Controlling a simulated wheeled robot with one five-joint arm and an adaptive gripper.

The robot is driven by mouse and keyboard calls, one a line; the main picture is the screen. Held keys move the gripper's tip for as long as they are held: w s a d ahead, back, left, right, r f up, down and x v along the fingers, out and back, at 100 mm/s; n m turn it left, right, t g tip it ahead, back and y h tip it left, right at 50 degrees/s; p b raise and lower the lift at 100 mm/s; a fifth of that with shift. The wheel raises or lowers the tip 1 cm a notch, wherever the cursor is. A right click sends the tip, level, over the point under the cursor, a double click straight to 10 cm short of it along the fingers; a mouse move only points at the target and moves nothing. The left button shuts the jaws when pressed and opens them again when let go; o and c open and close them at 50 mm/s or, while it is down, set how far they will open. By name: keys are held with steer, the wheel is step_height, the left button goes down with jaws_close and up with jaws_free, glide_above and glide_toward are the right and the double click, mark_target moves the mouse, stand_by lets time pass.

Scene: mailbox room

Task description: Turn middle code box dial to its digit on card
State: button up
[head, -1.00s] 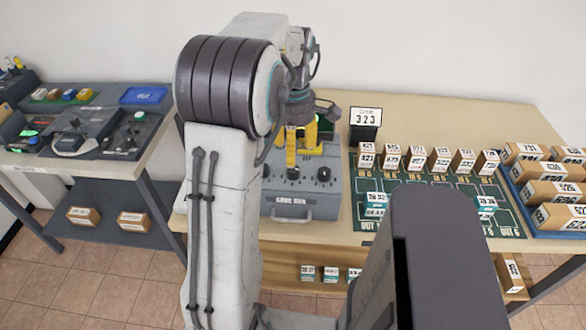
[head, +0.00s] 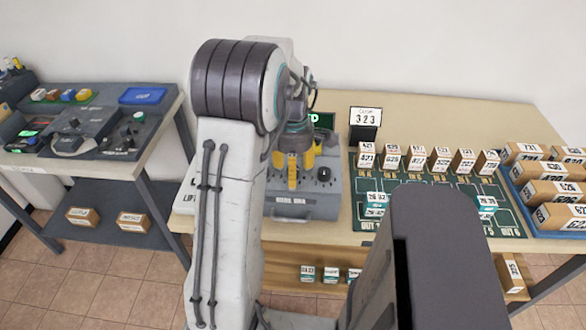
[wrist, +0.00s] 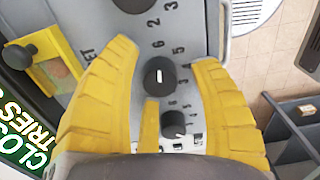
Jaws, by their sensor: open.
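The grey code box (head: 318,205) stands on the wooden table, with a row of black dials on its sloped top. My gripper (head: 292,172) is over it and hides the left and middle dials in the head view; the right dial (head: 324,174) shows. In the wrist view my open gripper (wrist: 165,62) has its yellow fingers on either side of the middle dial (wrist: 159,76). That dial's white mark points roughly up in the picture, and printed digits ring it. Contact cannot be told.
Other dials lie above (wrist: 134,4) and below (wrist: 173,123) the middle one in the wrist view. Numbered boxes stand on a green mat (head: 435,205) to the right.

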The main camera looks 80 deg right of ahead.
jaws_close()
stand_by(0.6)
